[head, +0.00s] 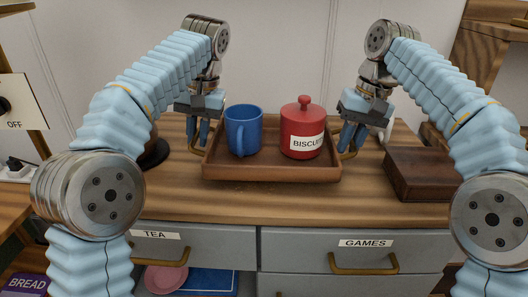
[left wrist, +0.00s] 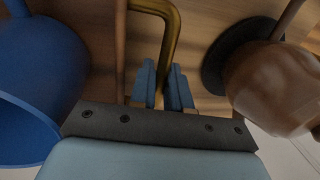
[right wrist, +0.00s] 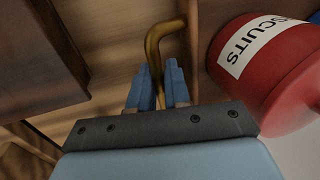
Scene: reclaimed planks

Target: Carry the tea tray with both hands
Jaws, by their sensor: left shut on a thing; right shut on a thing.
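The brown wooden tea tray (head: 270,173) is on or just above the wooden counter; I cannot tell if it touches. It carries a blue mug (head: 243,130) on its left and a red lidded biscuit jar (head: 303,128) on its right, both upright. My left gripper (head: 197,140) is at the tray's left end. In the left wrist view its blue fingers (left wrist: 168,88) are shut on the brass left handle (left wrist: 160,20). My right gripper (head: 350,142) is at the right end. In the right wrist view its fingers (right wrist: 158,88) are shut on the brass right handle (right wrist: 155,45).
A dark wooden box (head: 420,173) stands close right of the tray. A dark round-based object (head: 154,152) stands to the left, partly hidden by my arm. Grey drawers labelled TEA (head: 155,236) and GAMES (head: 365,243) lie below the counter. The counter strip before the tray is clear.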

